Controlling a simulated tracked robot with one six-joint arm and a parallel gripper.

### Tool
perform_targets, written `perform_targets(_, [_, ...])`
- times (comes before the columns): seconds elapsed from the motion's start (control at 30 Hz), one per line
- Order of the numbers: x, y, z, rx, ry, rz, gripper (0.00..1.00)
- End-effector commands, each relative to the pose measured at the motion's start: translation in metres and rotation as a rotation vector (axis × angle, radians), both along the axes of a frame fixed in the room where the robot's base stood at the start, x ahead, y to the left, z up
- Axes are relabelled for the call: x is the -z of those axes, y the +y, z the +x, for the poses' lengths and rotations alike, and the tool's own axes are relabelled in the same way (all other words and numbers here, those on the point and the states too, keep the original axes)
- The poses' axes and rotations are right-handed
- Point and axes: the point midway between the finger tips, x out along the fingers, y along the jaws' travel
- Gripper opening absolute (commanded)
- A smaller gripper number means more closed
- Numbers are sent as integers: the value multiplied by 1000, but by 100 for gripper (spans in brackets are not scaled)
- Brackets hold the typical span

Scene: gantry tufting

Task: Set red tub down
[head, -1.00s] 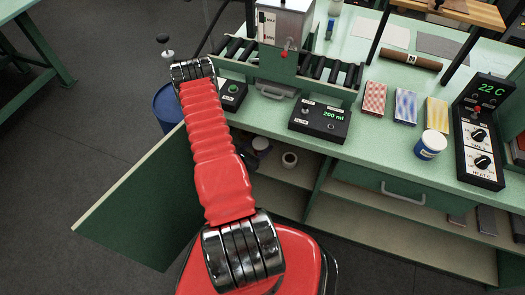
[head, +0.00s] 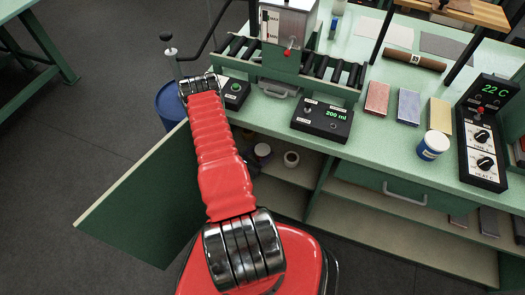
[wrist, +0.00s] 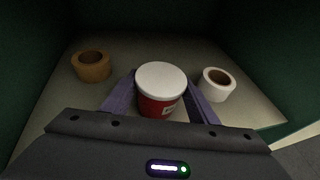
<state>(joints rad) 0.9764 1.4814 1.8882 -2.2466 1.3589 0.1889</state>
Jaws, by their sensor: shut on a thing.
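The red tub (wrist: 158,92), with a white lid and a white label, is in the middle of the wrist view, inside the dark cupboard. My gripper (wrist: 160,98) has its purple fingers on either side of the tub and is shut on it. The tub looks upright. I cannot tell whether its base touches the cupboard floor (wrist: 225,125). My fingers are not clear there.
A brown tape roll (wrist: 91,66) lies left of the tub and a white roll (wrist: 217,84) right of it, both apart from it. The open green cupboard door (head: 135,200) stands left of my arm. The green worktop (head: 385,150) overhangs the cupboard.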

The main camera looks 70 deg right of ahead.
Motion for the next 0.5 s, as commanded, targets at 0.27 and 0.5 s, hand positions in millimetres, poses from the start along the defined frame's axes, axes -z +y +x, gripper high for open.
perform_targets(0.27, [2,0,0,0,-1,-1,26])
perform_targets(0.5, [4,0,0,1,0,0,59])
